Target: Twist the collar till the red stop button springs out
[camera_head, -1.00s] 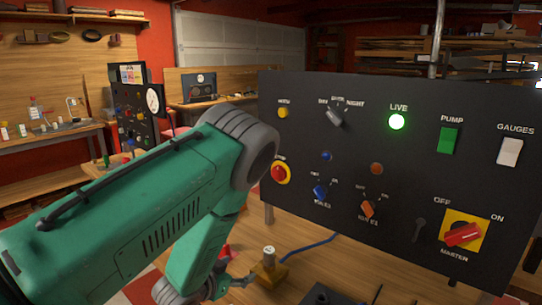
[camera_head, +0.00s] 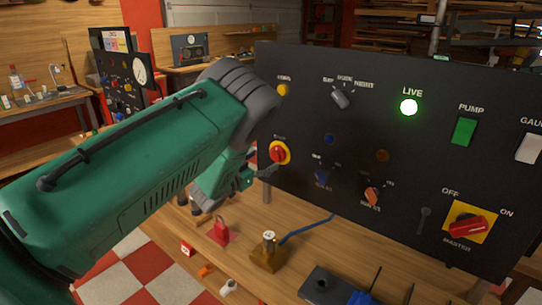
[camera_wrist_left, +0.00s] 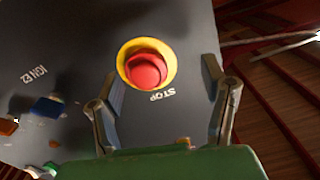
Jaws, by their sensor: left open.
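The red stop button (camera_head: 278,154) sits on a yellow ring at the left edge of the black panel (camera_head: 330,205). In the left wrist view the red button (camera_wrist_left: 145,70) has a round cap with a red band behind it. The yellow ring (camera_wrist_left: 126,50) surrounds it, with the word STOP beside it. My left gripper (camera_wrist_left: 163,72) is open, its two fingers spread to either side of the button and apart from it. In the head view my left gripper (camera_head: 250,178) is small and partly hidden, just below and left of the button. My right gripper is not in view.
The panel carries a lit green LIVE lamp (camera_head: 409,107), a green PUMP switch (camera_head: 464,132), several knobs and a red MASTER switch (camera_head: 467,229). On the bench below stand a red padlock-like piece (camera_head: 219,233) and a brass block (camera_head: 268,255) with a blue cable.

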